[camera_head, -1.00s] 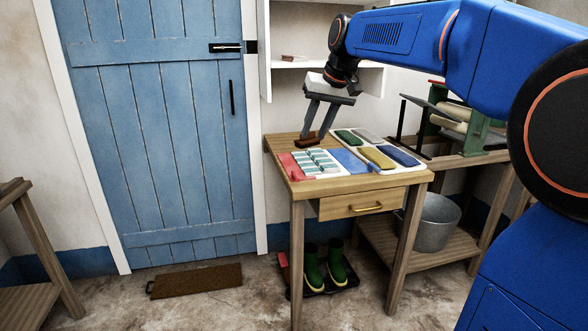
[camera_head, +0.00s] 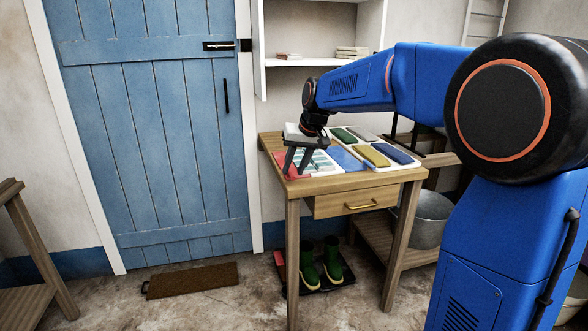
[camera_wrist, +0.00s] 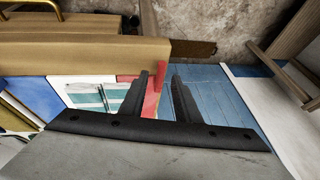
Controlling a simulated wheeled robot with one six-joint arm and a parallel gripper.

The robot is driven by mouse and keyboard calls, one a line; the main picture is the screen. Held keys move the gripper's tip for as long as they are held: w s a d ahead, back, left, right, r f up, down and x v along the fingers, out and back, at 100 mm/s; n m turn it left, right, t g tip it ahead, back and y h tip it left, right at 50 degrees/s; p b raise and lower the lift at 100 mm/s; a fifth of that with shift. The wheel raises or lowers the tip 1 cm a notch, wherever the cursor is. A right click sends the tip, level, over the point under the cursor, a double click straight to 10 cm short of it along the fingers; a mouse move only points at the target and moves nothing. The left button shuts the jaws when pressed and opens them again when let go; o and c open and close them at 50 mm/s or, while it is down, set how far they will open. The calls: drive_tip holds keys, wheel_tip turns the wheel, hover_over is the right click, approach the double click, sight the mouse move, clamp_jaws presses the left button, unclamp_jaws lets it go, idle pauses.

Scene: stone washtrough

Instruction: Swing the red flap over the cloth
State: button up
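The red flap (camera_head: 291,170) lies flat along the left end of the table, part of a folding board. The cloth, striped teal and white (camera_head: 322,164), lies on the white panel just right of it. My gripper (camera_head: 296,170) is low over the left end of the board, in front of part of the red flap and cloth. In the wrist view its fingers (camera_wrist: 160,82) are apart, with the red flap (camera_wrist: 153,103) showing at and between them. The cloth (camera_wrist: 98,97) is left of the fingers there. Whether the fingers touch the flap I cannot tell.
A blue flap (camera_head: 345,159) lies right of the cloth. Several coloured pads, one yellow (camera_head: 373,155), lie behind and to the right on the wooden table (camera_head: 352,184). A drawer with a brass handle is in front. A blue door (camera_head: 160,130) stands left.

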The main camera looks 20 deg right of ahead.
drive_tip(key=shift+w+f, duration=0.15)
drive_tip(key=shift+f, duration=0.25)
clamp_jaws()
drive_tip(key=shift+r, duration=0.1)
